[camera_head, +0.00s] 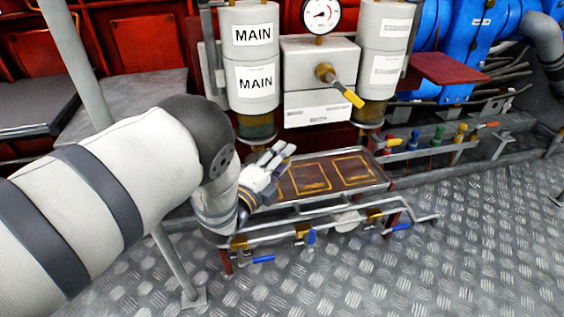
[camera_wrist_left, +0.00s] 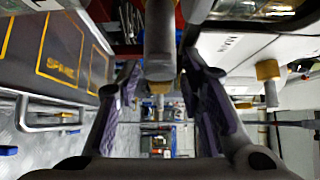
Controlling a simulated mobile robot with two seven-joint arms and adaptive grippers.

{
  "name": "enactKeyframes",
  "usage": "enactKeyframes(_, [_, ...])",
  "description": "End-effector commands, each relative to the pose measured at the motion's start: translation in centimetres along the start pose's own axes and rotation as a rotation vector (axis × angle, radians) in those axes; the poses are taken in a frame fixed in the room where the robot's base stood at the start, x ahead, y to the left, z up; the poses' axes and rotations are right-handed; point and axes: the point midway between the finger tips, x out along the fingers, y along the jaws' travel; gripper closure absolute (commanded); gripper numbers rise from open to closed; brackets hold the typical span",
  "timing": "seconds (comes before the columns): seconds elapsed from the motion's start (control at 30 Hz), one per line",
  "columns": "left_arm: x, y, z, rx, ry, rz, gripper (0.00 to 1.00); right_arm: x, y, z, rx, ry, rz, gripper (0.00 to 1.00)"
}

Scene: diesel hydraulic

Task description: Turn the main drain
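Two white filter canisters marked MAIN (camera_head: 254,82) stand one above the other, with a dark olive and brass-coloured bowl (camera_head: 257,128) below. A drain handle there cannot be made out clearly in the head view. My left gripper (camera_head: 280,155) is in front of and slightly below this bowl, over the drip tray. In the left wrist view its two fingers are spread apart. A grey cylindrical fitting (camera_wrist_left: 159,45) with a brass-coloured end shows in line with the gap between them. I cannot tell whether they touch it. My right gripper is in neither view.
The drip tray (camera_head: 369,178) has yellow-outlined panels. Below it run rails and valves with blue handles (camera_head: 264,260). A yellow-handled valve (camera_head: 352,97) sits under the gauge (camera_head: 321,14). Coloured valves (camera_head: 435,135) stand at right. The chequered floor (camera_head: 440,260) in front is clear.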

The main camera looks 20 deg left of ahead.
Motion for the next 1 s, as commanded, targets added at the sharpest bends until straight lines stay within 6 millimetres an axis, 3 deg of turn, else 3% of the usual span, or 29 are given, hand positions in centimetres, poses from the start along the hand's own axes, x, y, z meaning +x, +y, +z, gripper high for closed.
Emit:
enactKeyframes(0.1, [-0.03, -0.07, 0.02, 0.0, 0.0, 0.0, 0.65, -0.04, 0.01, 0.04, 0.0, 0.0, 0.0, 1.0])
enactKeyframes(0.27, [-0.05, -0.04, 0.02, -0.001, -0.001, 0.0, 0.99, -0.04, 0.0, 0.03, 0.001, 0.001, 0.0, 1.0])
enactKeyframes(0.67, [-0.1, -0.1, 0.05, -0.032, -0.002, -0.029, 1.0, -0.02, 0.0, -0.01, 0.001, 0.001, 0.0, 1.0])
enactKeyframes(1.0, [-0.23, -0.89, 0.16, -0.189, -0.003, -0.185, 1.0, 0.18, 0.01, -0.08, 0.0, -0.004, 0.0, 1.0])
